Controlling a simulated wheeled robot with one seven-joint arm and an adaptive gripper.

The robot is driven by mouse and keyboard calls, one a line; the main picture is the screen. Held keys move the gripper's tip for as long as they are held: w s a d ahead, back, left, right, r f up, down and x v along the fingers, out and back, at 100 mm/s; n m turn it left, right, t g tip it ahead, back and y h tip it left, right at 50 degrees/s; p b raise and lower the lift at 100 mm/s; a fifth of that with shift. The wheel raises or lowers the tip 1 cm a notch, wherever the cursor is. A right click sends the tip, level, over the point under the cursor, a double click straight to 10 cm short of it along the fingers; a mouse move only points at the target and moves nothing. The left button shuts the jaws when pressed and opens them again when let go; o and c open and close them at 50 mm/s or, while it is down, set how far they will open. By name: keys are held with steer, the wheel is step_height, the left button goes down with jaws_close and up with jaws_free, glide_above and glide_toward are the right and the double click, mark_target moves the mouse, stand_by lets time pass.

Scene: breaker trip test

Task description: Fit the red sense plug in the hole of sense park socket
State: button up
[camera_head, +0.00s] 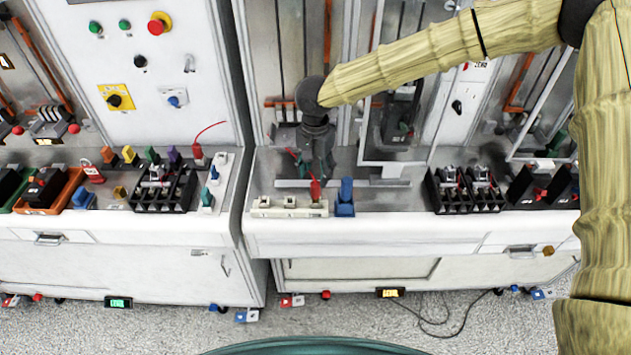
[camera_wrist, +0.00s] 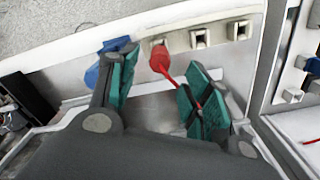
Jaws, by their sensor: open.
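The red sense plug (camera_head: 315,191) stands upright at the right end of a white socket strip (camera_head: 288,212) on the right-hand bench. In the wrist view the red plug (camera_wrist: 160,60) is at the strip's leftmost square hole, with a thin red wire running to the right finger. How deep it sits is hidden. My gripper (camera_head: 316,172) is just above and behind the plug. In the wrist view my gripper (camera_wrist: 163,75) is open, its green-padded fingers spread either side of the plug, with visible gaps. Two empty square sockets (camera_wrist: 199,39) show beside it.
A blue block (camera_head: 345,197) stands right of the strip, close to my left finger in the wrist view. Black multi-pole units (camera_head: 464,190) are further right. A gap separates this bench from the left bench, which carries coloured plugs and another white strip (camera_head: 213,183).

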mark_target(315, 184)
step_height(315, 184, up, 6)
steer(key=shift+f, duration=0.25)
